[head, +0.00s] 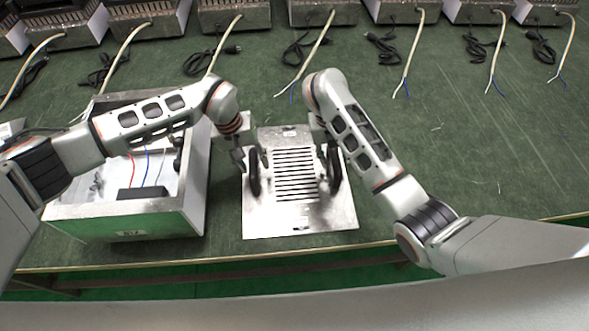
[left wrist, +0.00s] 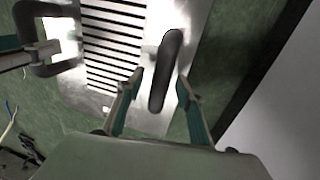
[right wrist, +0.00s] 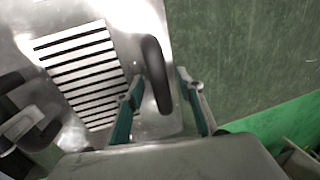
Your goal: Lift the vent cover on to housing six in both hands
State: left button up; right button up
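The vent cover (head: 298,222) is a flat metal plate with a row of dark slots, lying on the green table. Its left black handle (head: 254,180) and right black handle (head: 334,172) stand up on either side of the slots. My left gripper (head: 252,160) is open at the left handle; in the left wrist view the handle (left wrist: 168,65) is between its parted fingers. My right gripper (head: 327,150) is open at the right handle; in the right wrist view that handle (right wrist: 156,70) is between its parted fingers.
Red and blue wires and dark parts lie inside the open housing. Several metal units with cables and plugs (head: 232,49) line the back of the table. The table's front edge (head: 300,255) is close to the cover. The green surface at the right (head: 480,150) is clear.

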pick_arm(q)
jog(key=shift+f, duration=0.25)
pick_arm(e)
jog(key=shift+f, duration=0.25)
pick_arm(q)
jog(key=shift+c, duration=0.4)
pick_arm(e)
jog(key=shift+c, duration=0.3)
pick_arm(q)
grip_shut()
pick_arm(e)
grip_shut()
pick_arm(q)
jog(key=shift+d+r, duration=0.1)
pick_arm(e)
jog(key=shift+w+r, duration=0.1)
